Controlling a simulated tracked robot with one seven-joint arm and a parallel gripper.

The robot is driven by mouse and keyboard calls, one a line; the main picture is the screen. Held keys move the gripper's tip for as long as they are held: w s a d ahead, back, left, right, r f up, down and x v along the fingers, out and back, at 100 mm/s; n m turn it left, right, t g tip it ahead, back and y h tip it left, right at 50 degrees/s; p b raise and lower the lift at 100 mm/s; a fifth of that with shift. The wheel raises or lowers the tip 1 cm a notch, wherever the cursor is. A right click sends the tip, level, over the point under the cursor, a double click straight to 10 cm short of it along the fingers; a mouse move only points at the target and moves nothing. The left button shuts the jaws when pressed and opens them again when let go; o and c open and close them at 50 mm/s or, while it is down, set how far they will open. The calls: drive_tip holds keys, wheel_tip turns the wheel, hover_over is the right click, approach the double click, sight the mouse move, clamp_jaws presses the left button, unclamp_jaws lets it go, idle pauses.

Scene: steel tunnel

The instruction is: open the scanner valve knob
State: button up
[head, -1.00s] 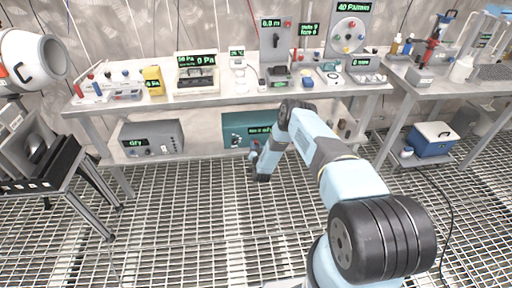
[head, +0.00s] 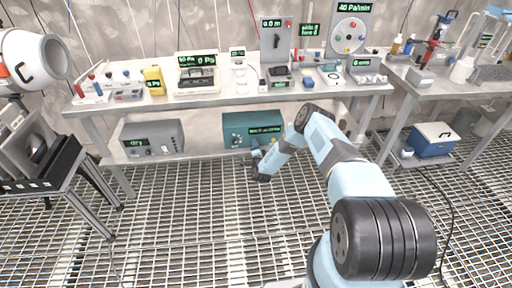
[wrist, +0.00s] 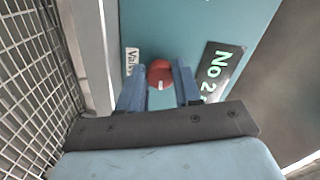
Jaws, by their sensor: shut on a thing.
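The scanner is a teal box (head: 236,131) on the lower shelf of the long bench, with a lit green display. In the wrist view its teal front (wrist: 185,30) carries a round red knob (wrist: 160,73) with a white mark at its lower edge. A white label beside the knob appears to read "Valve". My gripper (wrist: 161,84) has its two blue fingers on either side of the red knob and is shut on it. In the head view my gripper (head: 256,152) is at the scanner's lower front, and the knob is hidden there.
A grey box with a display (head: 152,138) stands left of the scanner on the same shelf. The bench top (head: 215,97) above carries several instruments. A blue cooler (head: 432,140) is at the right. The grating floor in front is clear.

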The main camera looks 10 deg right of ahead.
drive_tip(key=shift+d+f+m, duration=0.15)
drive_tip(key=shift+d+m, duration=0.15)
drive_tip(key=shift+m, duration=0.3)
drive_tip(key=o, duration=1)
drive_tip(key=shift+a, duration=0.15)
drive_tip(key=shift+o, duration=0.2)
drive_tip(key=shift+s, duration=0.15)
drive_tip(key=s, duration=1.3)
drive_tip(key=shift+s, duration=0.25)
